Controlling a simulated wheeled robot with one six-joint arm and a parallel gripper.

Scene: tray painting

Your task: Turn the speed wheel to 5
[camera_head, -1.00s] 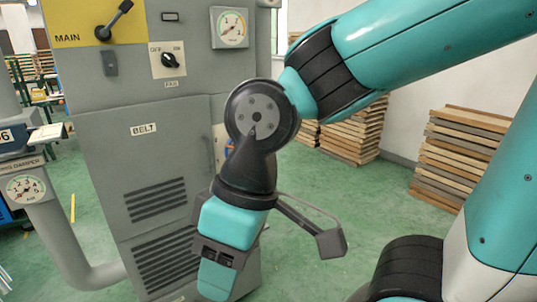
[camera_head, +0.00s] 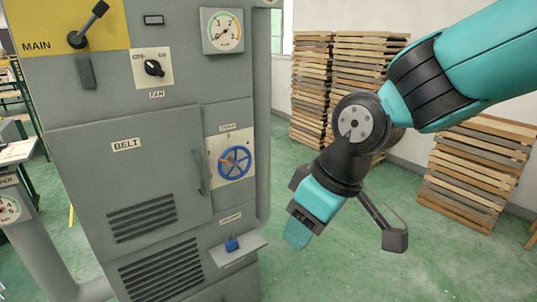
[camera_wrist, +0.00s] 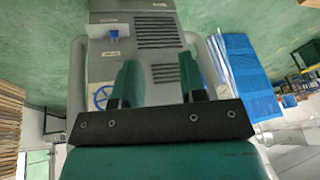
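The blue wheel (camera_head: 235,162) is on a pale plate at the right side of the grey cabinet's front, with a small label above it that is too blurred to read. It also shows in the wrist view (camera_wrist: 102,95), partly hidden, left of the fingers. My gripper (camera_head: 298,234) is in front of the cabinet, to the right of and lower than the wheel in the head view, apart from it. In the wrist view my gripper (camera_wrist: 159,68) has its two fingers spread with nothing between them. The wheel's setting cannot be read.
The grey cabinet (camera_head: 75,185) carries a MAIN lever (camera_head: 88,25), a FAN knob (camera_head: 153,67), a round gauge (camera_head: 223,31) and a door handle (camera_head: 198,172). A small ledge with a blue item (camera_head: 232,244) juts out below the wheel. Stacked boards (camera_head: 475,170) stand at right.

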